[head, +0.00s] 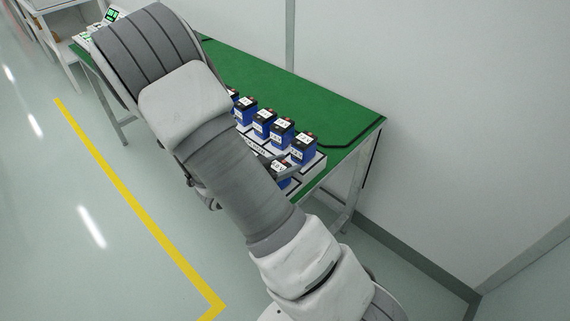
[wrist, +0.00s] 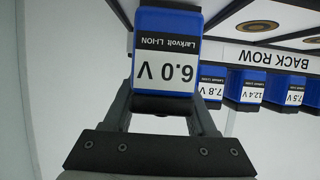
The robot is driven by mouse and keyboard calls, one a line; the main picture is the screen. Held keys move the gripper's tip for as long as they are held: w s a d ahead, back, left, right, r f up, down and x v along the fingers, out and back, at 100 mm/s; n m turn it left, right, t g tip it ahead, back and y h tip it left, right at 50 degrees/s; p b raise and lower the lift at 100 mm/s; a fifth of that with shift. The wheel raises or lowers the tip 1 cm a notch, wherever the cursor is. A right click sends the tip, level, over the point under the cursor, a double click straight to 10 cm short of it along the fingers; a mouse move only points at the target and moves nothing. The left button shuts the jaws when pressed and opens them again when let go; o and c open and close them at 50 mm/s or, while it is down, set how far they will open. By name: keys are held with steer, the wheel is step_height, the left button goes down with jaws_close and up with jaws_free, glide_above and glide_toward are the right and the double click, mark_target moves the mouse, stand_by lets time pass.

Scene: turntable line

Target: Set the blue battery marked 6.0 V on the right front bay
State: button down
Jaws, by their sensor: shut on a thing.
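The blue battery (wrist: 168,65) marked 6.0 V is between the two fingers of my gripper (wrist: 165,85), which is shut on it. Its label reads upside down in the wrist view. In the head view the held battery (head: 281,171) shows partly behind my arm, at the front edge of the white tray (head: 313,169). Empty bays with round gold contacts (wrist: 257,26) lie at the upper right of the wrist view. I cannot tell whether the battery's underside touches the tray.
A BACK ROW strip (wrist: 268,57) runs before several blue batteries, marked 7.8 V, 12.4 V (wrist: 244,93) and 7.5 V (wrist: 286,94) among others. The tray stands on a green-topped table (head: 335,118) by the wall. My arm hides the tray's left part.

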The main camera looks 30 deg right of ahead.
steer(key=shift+f, duration=0.2)
steer(key=shift+c, duration=1)
jaws_free()
